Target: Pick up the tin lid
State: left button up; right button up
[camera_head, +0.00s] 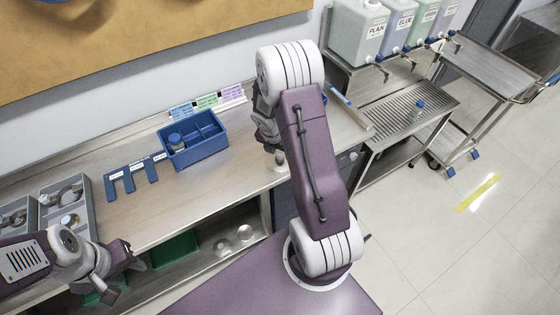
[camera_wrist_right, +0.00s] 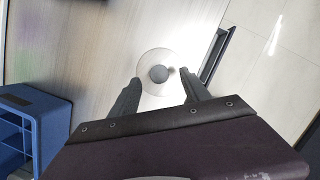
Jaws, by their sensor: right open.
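A pale round disc with a grey knob in its middle, which looks like the tin lid (camera_wrist_right: 152,87), lies on the worktop in the right wrist view. My right gripper (camera_wrist_right: 160,80) is open above it, with one finger on each side of the disc. I cannot tell whether the fingers touch it. In the head view, my right gripper (camera_head: 270,138) is over the worktop right of the blue bin, and a small part of a pale thing shows below it. My left gripper (camera_head: 128,275) is open and empty at the lower left, in front of the bench.
A blue divided bin (camera_head: 193,142) holds a small jar. Blue slotted holders (camera_head: 132,178) and grey trays (camera_head: 72,205) stand further left. Round pale items (camera_head: 245,232) and green crates (camera_head: 174,249) are on the shelf below.

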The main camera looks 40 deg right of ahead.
aim_at(280, 157)
jog(key=x, duration=0.3)
jog(key=shift+a+f+b, duration=0.1)
jog(key=shift+f+b, duration=0.2)
jog(key=shift+b, duration=0.1)
grip_shut()
jog(key=shift+r, duration=0.1)
